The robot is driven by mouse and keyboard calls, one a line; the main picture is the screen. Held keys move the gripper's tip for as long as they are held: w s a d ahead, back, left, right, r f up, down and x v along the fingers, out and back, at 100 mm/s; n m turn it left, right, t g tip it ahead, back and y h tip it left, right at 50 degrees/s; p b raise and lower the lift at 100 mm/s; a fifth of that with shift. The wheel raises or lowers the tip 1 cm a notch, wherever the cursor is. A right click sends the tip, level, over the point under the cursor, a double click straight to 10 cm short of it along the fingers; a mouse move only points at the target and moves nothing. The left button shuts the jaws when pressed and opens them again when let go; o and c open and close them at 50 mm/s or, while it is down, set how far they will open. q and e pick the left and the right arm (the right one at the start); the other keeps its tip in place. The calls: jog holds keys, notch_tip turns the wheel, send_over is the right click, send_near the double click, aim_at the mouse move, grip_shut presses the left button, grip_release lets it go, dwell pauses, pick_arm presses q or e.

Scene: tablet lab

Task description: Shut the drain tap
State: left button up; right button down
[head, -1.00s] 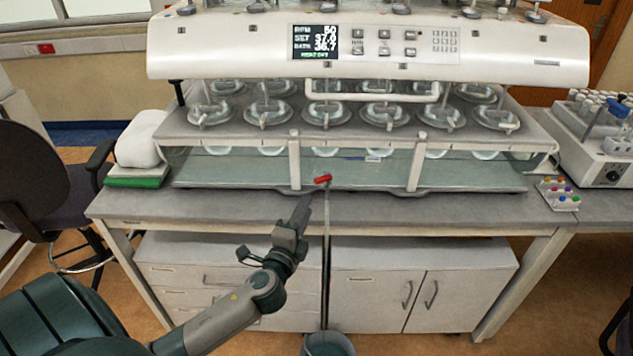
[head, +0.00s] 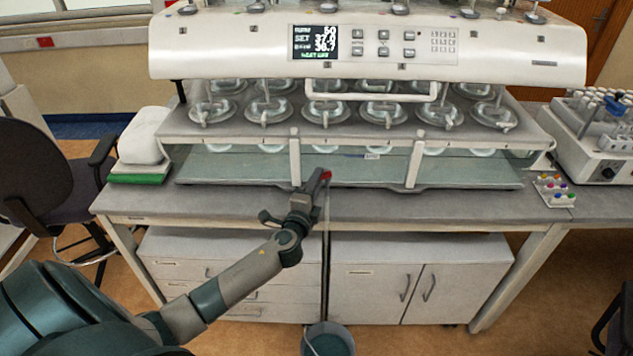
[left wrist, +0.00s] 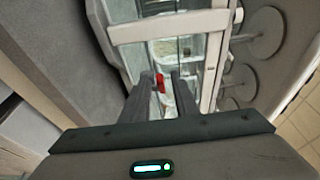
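The drain tap has a red handle (head: 326,174) at the front of the water bath, just above the bench edge. A thin drain tube (head: 326,230) hangs below it toward a bucket (head: 328,340) on the floor. My left gripper (head: 318,177) is at the tap, its fingers partly covering the red handle in the head view. In the left wrist view the two fingers (left wrist: 165,84) are apart, with the red handle (left wrist: 160,83) showing between their tips, nearer the left finger. Whether a finger touches it I cannot tell. My right gripper is not in view.
The dissolution machine (head: 365,45) with several vessels stands over the glass water bath (head: 235,168). A white bundle on a green book (head: 140,178) lies at the left. A tray of coloured caps (head: 555,190) lies at the right. The bench front (head: 430,205) is clear.

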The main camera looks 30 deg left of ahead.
pick_arm(q)
jog(key=shift+c, duration=0.3)
grip_shut()
jog(key=shift+a+h, duration=0.1)
jog(key=shift+h, duration=0.2)
jog(key=m+h+b, duration=0.1)
jog(key=h, duration=0.1)
jog(key=a+m+h+b, duration=0.1)
jog(key=m+b, duration=0.1)
jog(key=shift+w+f+t+h, duration=0.2)
jog(key=shift+t+h, duration=0.1)
jog(key=shift+h, duration=0.1)
jog(key=m+h+b, duration=0.1)
jog(key=h+b, duration=0.1)
jog(key=h, duration=0.1)
jog(key=shift+w+a+m, duration=0.15)
jog(key=shift+a+m, duration=0.2)
jog(key=shift+m, duration=0.05)
jog(key=shift+w+a+r+m+h+b, duration=0.15)
jog(key=shift+m+h+b, duration=0.45)
jog(key=shift+h, duration=0.4)
